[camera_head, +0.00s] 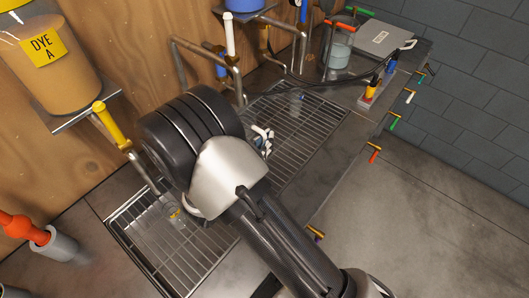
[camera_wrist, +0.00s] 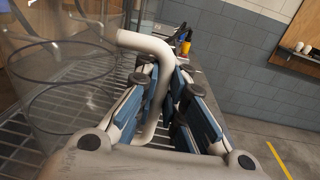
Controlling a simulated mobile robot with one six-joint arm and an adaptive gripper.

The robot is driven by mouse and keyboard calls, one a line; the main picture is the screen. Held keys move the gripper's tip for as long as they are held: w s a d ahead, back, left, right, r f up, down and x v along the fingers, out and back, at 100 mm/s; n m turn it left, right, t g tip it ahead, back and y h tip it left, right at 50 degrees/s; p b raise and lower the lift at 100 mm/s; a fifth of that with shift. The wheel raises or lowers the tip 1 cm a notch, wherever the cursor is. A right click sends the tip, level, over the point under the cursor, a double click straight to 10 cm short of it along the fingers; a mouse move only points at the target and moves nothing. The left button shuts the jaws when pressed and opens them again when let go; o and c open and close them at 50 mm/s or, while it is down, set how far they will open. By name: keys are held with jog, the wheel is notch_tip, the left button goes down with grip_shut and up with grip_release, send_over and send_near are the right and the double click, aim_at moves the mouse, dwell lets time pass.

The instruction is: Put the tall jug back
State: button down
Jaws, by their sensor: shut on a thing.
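My gripper (camera_head: 263,138) is over the wire grate at the middle of the bench in the head view. In the wrist view, my gripper (camera_wrist: 164,78) has its blue pads closed around the pale bent handle (camera_wrist: 148,44) of a large clear jug (camera_wrist: 62,105). The jug's see-through body with dark rings fills the left of the wrist view, in front of the grate. In the head view its body is hard to make out beside my dark wrist. I cannot tell whether its base touches the grate.
The grate (camera_head: 318,110) runs along the bench. A small clear vessel (camera_head: 174,214) stands on the near grate below a yellow-handled tap (camera_head: 108,122). A clear container with liquid (camera_head: 339,55) and a grey scale (camera_head: 379,39) are at the back. Coloured pegs line the right edge.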

jog(key=shift+f+b, duration=0.6)
jog(key=shift+f, duration=1.35)
jog(key=shift+f, duration=0.1)
jog(key=c, duration=1.7)
grip_release()
jog(key=shift+o, duration=0.2)
